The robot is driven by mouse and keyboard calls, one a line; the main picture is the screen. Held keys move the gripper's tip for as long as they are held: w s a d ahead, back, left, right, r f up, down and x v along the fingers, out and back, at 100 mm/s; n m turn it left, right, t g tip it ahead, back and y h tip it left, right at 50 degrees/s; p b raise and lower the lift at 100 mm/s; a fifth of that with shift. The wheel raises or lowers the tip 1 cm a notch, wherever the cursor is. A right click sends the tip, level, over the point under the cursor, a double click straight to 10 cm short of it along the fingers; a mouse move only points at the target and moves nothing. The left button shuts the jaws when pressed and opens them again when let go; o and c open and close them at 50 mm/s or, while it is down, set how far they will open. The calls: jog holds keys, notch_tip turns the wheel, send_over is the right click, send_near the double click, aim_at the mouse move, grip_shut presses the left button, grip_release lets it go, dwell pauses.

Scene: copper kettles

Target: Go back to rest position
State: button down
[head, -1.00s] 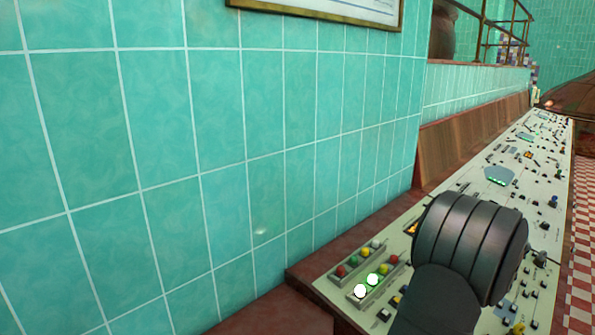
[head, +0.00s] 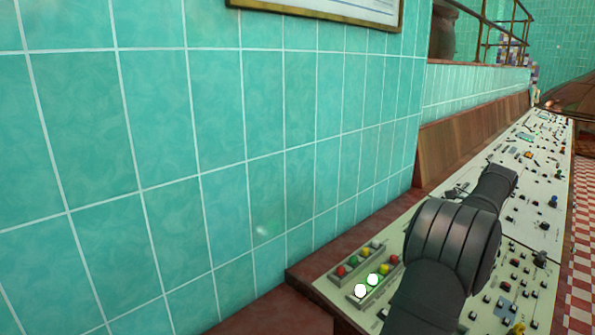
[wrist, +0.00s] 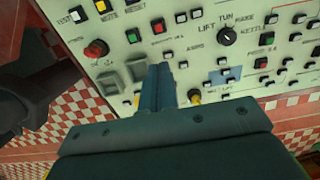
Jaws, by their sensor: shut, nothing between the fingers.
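My gripper (wrist: 160,68) shows in the wrist view with its two slim dark fingers pressed together and nothing between them. The fingers point at the pale control panel (wrist: 225,14), among its buttons and knobs. I cannot tell how far the fingertips are from the panel. In the head view my dark arm reaches over the panel (head: 528,270) toward its far part, and the gripper itself cannot be made out there.
A red button (wrist: 96,49) and a black knob (wrist: 228,36) lie around the fingers. Lit white buttons (head: 361,291) sit at the panel's near left end. A green tiled wall (head: 150,130) stands at left; checkered floor (head: 583,270) lies at right.

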notch_tip(320, 180, down, 9)
jog(key=w+a, duration=0.1)
notch_tip(320, 180, up, 9)
jog(key=s+d, duration=0.1)
jog(key=shift+r, duration=0.15)
jog(key=c, duration=1.3)
grip_release()
jog(key=shift+c, duration=0.2)
jog(key=o, duration=0.3)
jog(key=shift+s+a, duration=0.1)
jog(key=o, duration=1)
jog(key=a+r, duration=0.1)
jog(key=s+a+r, duration=0.1)
jog(key=a, duration=0.1)
jog(key=s+a+r, duration=0.1)
jog(key=a, duration=0.1)
jog(key=shift+s+r, duration=0.15)
jog(key=shift+r, duration=0.05)
jog(key=shift+o, duration=0.2)
jog(key=s+a+r+g+h, duration=0.25)
jog(key=s+a, duration=0.35)
jog(key=a, duration=0.3)
notch_tip(320, 180, down, 9)
jog(key=shift+s+d+t+y, duration=0.2)
jog(key=shift+d+t+y, duration=0.05)
jog(key=shift+t+y, duration=0.2)
